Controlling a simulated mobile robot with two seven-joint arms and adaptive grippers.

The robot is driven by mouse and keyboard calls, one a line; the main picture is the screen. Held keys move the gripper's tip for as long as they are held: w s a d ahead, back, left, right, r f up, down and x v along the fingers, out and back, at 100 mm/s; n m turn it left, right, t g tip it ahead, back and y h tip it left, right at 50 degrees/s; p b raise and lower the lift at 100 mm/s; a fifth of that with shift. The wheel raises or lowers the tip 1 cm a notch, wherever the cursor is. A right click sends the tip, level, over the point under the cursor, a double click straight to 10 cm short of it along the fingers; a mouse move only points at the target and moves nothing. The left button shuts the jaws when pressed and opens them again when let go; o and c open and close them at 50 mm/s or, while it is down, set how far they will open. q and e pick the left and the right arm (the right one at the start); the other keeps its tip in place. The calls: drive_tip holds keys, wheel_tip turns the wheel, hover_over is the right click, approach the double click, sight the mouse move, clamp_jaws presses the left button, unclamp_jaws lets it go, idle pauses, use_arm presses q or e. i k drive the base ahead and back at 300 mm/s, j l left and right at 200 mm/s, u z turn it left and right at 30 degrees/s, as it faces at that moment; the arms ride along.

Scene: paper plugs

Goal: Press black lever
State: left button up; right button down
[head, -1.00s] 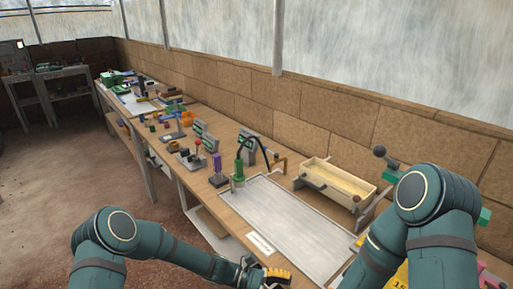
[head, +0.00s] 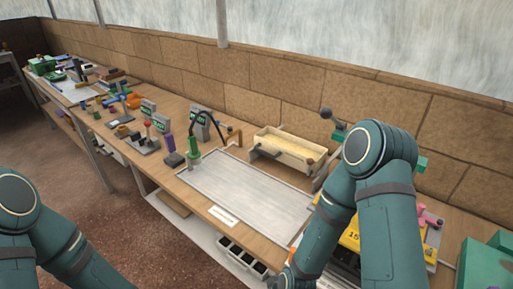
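A dark lever with a round knob (head: 326,112) stands up at the back of the bench, just left of my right arm's elbow. It looks dark grey to black. Its base is partly hidden behind my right arm. Green parts show to the right of the elbow, and I cannot tell whether they join the lever.
A cream trough (head: 290,150) with dark knobs and a flat grey tray (head: 245,195) lie left of my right arm. A yellow unit (head: 338,228) is partly hidden behind that arm. A green box (head: 487,268) sits at lower right. Small devices line the bench to the left.

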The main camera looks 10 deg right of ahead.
sight(325, 113)
drive_tip(key=k+z, duration=0.1)
drive_tip(key=z, duration=1.1)
